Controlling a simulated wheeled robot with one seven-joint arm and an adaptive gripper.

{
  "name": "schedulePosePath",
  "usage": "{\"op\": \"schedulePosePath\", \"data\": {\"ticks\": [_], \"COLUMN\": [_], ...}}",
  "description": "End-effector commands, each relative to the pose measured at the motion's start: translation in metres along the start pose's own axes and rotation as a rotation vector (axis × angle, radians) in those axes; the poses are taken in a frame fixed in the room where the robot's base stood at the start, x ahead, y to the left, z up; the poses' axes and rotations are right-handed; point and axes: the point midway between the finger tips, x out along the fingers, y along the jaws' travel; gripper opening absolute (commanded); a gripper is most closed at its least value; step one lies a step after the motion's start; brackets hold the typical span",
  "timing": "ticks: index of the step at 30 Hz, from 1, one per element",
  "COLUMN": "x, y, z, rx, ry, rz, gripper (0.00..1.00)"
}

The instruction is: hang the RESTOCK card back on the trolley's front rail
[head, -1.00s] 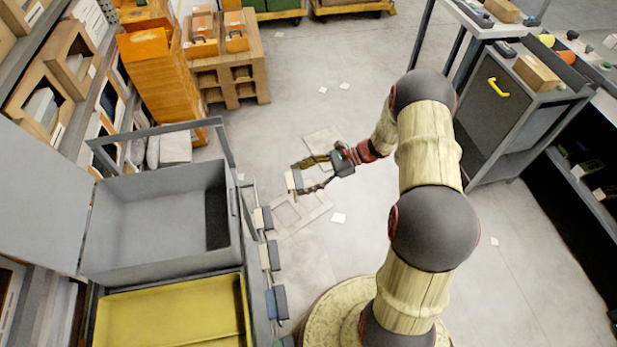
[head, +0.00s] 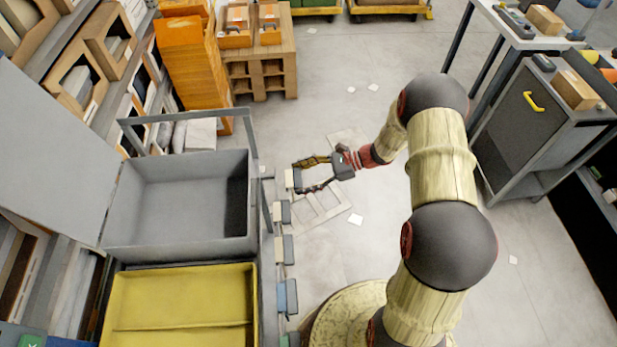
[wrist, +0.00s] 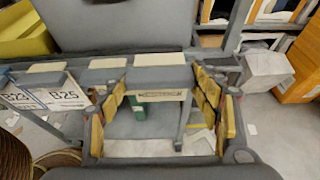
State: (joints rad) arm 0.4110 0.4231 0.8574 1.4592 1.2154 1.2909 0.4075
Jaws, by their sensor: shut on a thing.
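My gripper (head: 298,180) is shut on a small card with a grey clip and cream top (head: 292,181). It holds the card at the far end of the trolley's front rail (head: 268,215), close beside it; I cannot tell whether they touch. In the wrist view the held card (wrist: 160,78) sits between the yellow-padded fingers (wrist: 160,110), seen from above, and its face is mostly hidden. Several other clip cards (head: 284,248) hang along the rail nearer me. Two of them read B25 (wrist: 67,95) in the wrist view. The RESTOCK lettering is not readable.
The trolley carries a grey bin (head: 180,240) and a yellow bin (head: 180,305). Its upright handle frame (head: 253,135) stands near the gripper. A grey cabinet (head: 520,120) stands right. Racks line the left.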

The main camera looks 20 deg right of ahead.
Motion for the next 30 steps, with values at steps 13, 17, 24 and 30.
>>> {"op": "schedulePosePath", "data": {"ticks": [13,17,24,30], "x": [0.031,0.039,0.048,0.049], "y": [0.001,0.001,0.0,0.0], "z": [0.012,0.016,0.015,0.012], "rx": [0.0,-0.001,0.001,0.001], "ry": [-0.001,0.0,0.0,0.0], "rz": [0.002,0.003,0.0,0.001], "gripper": [0.42,0.42,0.39,0.39]}}
